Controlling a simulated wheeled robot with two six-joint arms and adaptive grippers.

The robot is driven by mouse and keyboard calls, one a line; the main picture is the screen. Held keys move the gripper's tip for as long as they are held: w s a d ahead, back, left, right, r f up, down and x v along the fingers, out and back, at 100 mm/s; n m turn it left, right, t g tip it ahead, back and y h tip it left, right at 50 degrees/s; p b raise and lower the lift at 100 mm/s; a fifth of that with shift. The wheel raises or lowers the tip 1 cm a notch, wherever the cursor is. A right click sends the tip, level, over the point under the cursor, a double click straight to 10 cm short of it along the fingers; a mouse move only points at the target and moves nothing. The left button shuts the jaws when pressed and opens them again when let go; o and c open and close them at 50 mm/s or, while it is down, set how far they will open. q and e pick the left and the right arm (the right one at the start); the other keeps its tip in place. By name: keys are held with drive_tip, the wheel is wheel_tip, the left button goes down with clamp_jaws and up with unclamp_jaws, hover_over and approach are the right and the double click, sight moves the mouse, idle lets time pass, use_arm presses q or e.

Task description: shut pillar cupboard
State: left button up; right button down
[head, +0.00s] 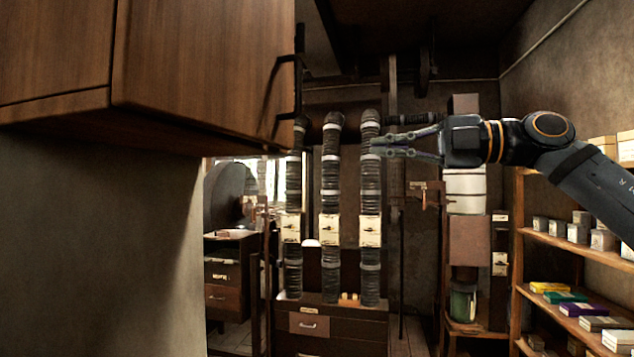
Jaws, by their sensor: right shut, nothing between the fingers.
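The brown wooden pillar cupboard (60,50) fills the upper left of the head view, above a grey pillar face. Its larger front panel, a door (200,65), reaches right to a dark bar handle (270,100) near its right edge. I cannot tell from this view how far the door stands open; the cupboard's inside is hidden. My right gripper (377,146) comes in from the right, points left and is shut and empty. In the picture it is right of the handle and a little lower, apart from it. My left gripper is not in view.
Behind the gripper stand several dark ribbed columns (332,180) with pale labels, above a drawer cabinet (330,325). Wooden shelves (560,240) with small boxes stand at the right. The grey pillar (90,220) takes up the lower left. A gap shows between door and gripper.

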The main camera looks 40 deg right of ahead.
sight(288, 148)
drive_tip(key=p+x, duration=0.3)
drive_tip(key=x, duration=0.1)
drive_tip(key=p+x, duration=0.4)
drive_tip(key=x, duration=0.1)
drive_tip(key=r+p+x, duration=0.1)
drive_tip(key=p+x, duration=0.2)
drive_tip(key=x, duration=0.1)
drive_tip(key=shift+a+p, duration=0.4)
drive_tip(key=shift+w+a+f, duration=0.1)
drive_tip(key=shift+w, duration=0.15)
use_arm(q)
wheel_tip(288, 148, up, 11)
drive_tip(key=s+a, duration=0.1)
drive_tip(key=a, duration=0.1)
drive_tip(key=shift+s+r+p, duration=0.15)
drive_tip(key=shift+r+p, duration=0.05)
drive_tip(key=shift+p, duration=0.15)
use_arm(e)
drive_tip(key=shift+w+a+f, duration=0.1)
drive_tip(key=shift+w+f, duration=0.1)
drive_tip(key=shift+f, duration=0.05)
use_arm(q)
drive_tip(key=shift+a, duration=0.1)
